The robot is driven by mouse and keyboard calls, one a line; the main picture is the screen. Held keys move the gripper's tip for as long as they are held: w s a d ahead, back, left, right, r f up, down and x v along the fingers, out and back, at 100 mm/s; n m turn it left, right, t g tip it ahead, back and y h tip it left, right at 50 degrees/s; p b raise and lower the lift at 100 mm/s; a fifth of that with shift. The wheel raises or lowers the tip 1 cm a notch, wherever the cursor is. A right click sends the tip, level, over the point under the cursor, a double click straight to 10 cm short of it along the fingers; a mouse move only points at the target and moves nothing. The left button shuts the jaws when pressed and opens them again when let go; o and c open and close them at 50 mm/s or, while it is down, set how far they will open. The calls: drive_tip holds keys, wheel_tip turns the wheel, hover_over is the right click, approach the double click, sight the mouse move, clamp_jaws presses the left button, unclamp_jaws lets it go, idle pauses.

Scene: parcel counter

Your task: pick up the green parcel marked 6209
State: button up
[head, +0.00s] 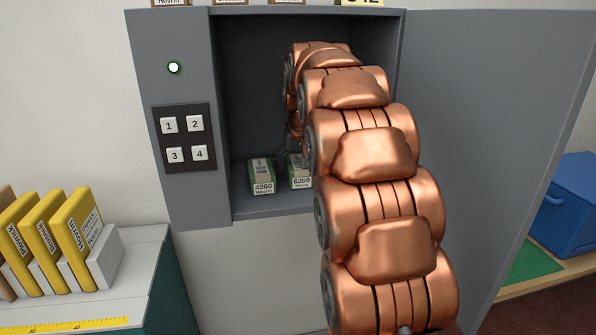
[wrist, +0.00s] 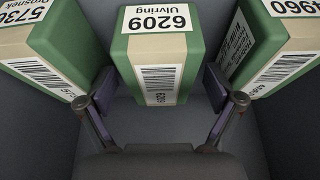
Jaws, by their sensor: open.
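The green parcel marked 6209 (wrist: 158,48) stands in the middle of the wrist view, with a pale band and a barcode on the side towards me. In the head view the same parcel (head: 299,172) stands on the locker floor, partly hidden by my arm. My gripper (wrist: 162,103) is open, with one finger on each side of the lower part of this parcel. I cannot tell whether the fingers touch it.
A green parcel marked 4960 (wrist: 270,45) stands close on the right in the wrist view, and one marked 573-something (wrist: 45,42) on the left. The locker door (head: 480,120) is open to the right. Yellow parcels (head: 75,230) stand on the left counter.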

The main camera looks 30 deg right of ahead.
drive_tip(key=shift+f, duration=0.25)
idle(0.5)
drive_tip(key=shift+c, duration=0.2)
drive_tip(key=c, duration=1.4)
